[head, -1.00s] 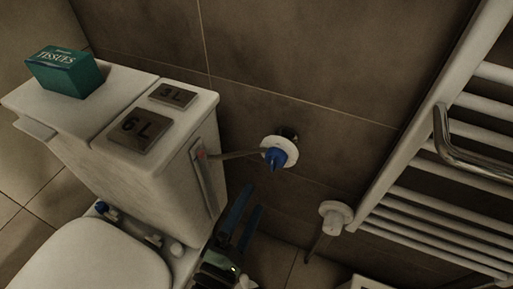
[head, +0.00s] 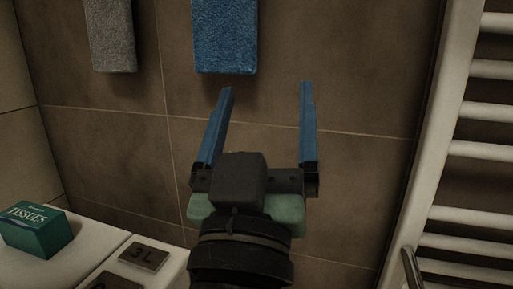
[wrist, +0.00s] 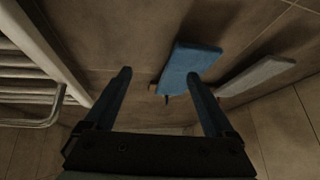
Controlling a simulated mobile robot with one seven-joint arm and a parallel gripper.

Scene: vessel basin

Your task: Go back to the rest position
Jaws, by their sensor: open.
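My gripper (head: 268,95) is raised in front of the tiled wall in the head view, its two blue fingers wide apart and pointing up. Nothing is between the fingers. The fingers also show in the wrist view (wrist: 158,78), open and empty. A blue towel (head: 224,38) hangs on the wall above and to the left of the fingers, apart from them in the head view. In the wrist view the blue towel (wrist: 186,68) appears between and beyond the fingertips.
A grey towel (head: 111,36) hangs left of the blue one. A white towel radiator (head: 425,150) with a metal bar (head: 408,262) stands at the right. A green tissue box (head: 38,229) sits on the white cistern top (head: 92,240), beside a 3L button plate (head: 143,256), at lower left.

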